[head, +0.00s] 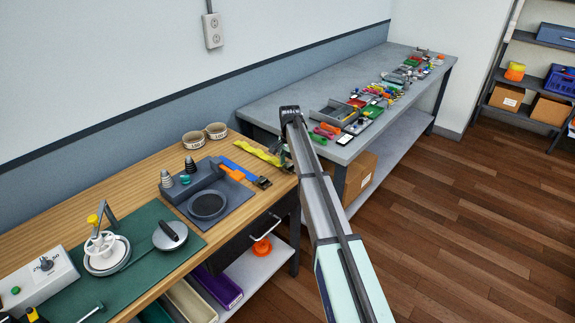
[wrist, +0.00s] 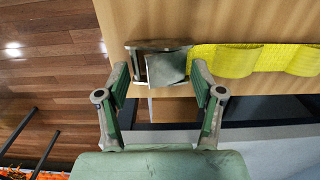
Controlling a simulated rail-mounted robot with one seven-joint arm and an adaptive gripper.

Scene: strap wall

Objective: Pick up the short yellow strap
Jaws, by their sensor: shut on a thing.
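The yellow strap (head: 255,151) lies near the back right end of the wooden workbench, its right end at my gripper (head: 284,156). In the wrist view the yellow strap (wrist: 238,60) runs off to the right with a raised wave. A grey metal piece (wrist: 168,66) is at its left end. My gripper (wrist: 160,72) is shut at this end, with a finger on either side of the metal piece. The fingertips partly hide the grip. I cannot tell whether the strap is lifted off the bench.
An orange-and-blue strap (head: 238,171) lies in front of the yellow strap, beside a grey fixture (head: 195,180). A grey table (head: 290,97) with several small items adjoins to the right.

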